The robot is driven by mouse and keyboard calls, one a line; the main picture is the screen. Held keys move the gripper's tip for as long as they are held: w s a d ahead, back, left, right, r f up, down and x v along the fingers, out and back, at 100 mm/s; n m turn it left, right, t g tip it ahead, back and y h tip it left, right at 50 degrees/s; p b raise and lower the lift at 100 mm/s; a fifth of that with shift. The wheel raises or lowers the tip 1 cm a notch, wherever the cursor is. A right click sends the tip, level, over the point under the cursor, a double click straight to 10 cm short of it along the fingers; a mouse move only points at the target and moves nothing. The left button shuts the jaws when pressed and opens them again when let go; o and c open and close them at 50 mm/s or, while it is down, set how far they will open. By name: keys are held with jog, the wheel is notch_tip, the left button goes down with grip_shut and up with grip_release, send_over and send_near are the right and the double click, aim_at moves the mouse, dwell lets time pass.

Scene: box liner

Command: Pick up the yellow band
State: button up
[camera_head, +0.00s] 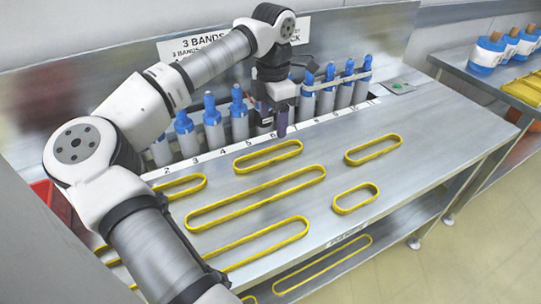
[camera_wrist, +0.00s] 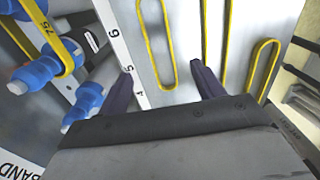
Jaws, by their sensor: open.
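Several yellow bands lie flat as loops on the metal table. One band (camera_head: 270,161) lies just in front of my gripper (camera_head: 281,120), a long band (camera_head: 258,206) lies nearer, and two more, an upper band (camera_head: 375,155) and a small band (camera_head: 357,208), lie to the right. In the wrist view my gripper (camera_wrist: 164,80) is open and empty, its dark fingers apart. The rounded end of one band (camera_wrist: 169,45) shows between the fingers, apart from them. Another band (camera_wrist: 262,62) shows right of the right finger. Which band the task means cannot be told.
A row of blue-capped grey bottles (camera_head: 213,125) stands along the table's back by a numbered strip. In the wrist view a yellow band (camera_wrist: 70,50) is around a bottle. A lower shelf holds another band (camera_head: 322,262). A side bench with blue containers (camera_head: 487,52) stands right.

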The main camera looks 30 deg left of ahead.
aim_at(271, 157)
notch_tip(271, 157, down, 10)
jog(key=shift+s+a+r+p, duration=0.1)
jog(key=shift+p, duration=0.6)
jog(key=c, duration=1.1)
jog(key=shift+o, duration=0.2)
jog(key=shift+r, duration=0.15)
notch_tip(271, 157, up, 28)
jog(key=p, duration=1.6)
